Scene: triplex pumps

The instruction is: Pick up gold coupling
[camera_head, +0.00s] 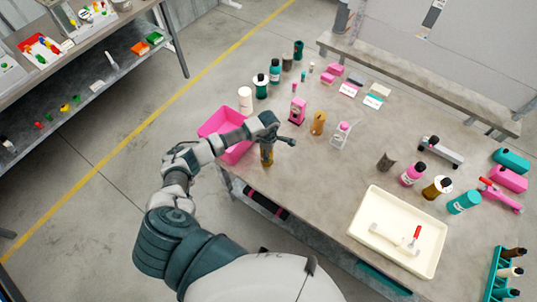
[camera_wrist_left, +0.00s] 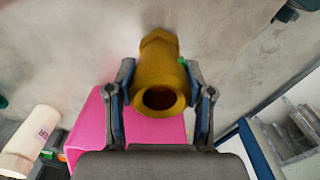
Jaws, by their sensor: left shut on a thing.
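The gold coupling (camera_wrist_left: 160,75) is a short brass-coloured pipe piece with its open round end facing the left wrist camera. My left gripper (camera_wrist_left: 160,112) is shut on it, with one finger on each side. In the head view my left gripper (camera_head: 267,148) points down at the table's left edge, right of the pink bin, and the coupling (camera_head: 267,158) shows below the wrist. I cannot tell how high it is above the tabletop. My right gripper is not in view.
The pink bin (camera_head: 228,133) is close beside my left gripper. Bottles, a gold-brown cylinder (camera_head: 318,122) and a pink bottle (camera_head: 298,110) stand behind and to the right. A cream tray (camera_head: 365,215) lies at front right. The table is clear between gripper and tray.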

